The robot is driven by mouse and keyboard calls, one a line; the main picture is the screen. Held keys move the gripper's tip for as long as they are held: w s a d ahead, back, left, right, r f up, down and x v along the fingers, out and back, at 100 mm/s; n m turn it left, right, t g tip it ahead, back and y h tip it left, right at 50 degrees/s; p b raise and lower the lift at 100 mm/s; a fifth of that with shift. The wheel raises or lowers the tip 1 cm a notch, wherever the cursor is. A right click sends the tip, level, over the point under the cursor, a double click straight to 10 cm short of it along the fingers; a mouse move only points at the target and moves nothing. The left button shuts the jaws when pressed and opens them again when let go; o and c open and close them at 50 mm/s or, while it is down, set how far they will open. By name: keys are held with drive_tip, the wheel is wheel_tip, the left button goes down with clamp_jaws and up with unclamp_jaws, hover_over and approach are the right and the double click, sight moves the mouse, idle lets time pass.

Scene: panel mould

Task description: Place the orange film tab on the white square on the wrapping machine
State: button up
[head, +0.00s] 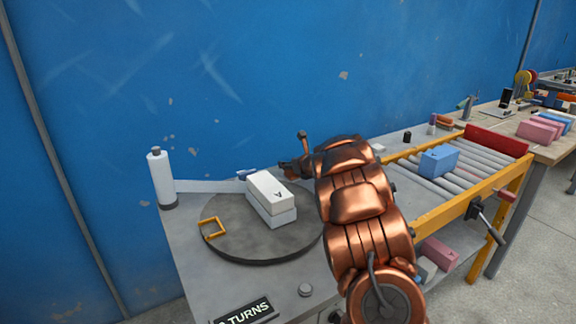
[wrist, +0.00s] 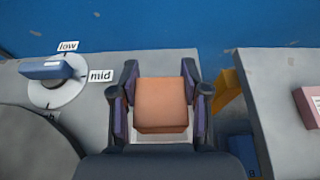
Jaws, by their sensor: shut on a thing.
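The orange film tab (wrist: 161,103) sits between the two fingers of my gripper (wrist: 161,100) in the wrist view. My gripper is shut on it. Part of the white square (wrist: 160,137) shows as a pale strip at the tab's near edge, and the tab hides most of the rest. I cannot tell whether the tab touches the square. In the head view my copper-coloured arm reaches over the wrapping machine (head: 200,277), and the tab and the square are hidden.
A dial (wrist: 57,90) marked low and mid is left of my gripper. A roller conveyor (head: 408,178) with a blue box (head: 438,161) is right of my arm.

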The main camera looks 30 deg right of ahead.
drive_tip(key=shift+f, duration=0.15)
drive_tip(key=o, duration=1.2)
drive_tip(key=shift+c, duration=0.2)
drive_tip(key=shift+r, duration=0.2)
drive_tip(key=shift+s+r, duration=0.1)
drive_tip(key=shift+s, duration=0.4)
drive_tip(key=shift+b+v, duration=0.45)
drive_tip(key=shift+v, duration=5.05)
drive_tip(key=shift+a, duration=0.1)
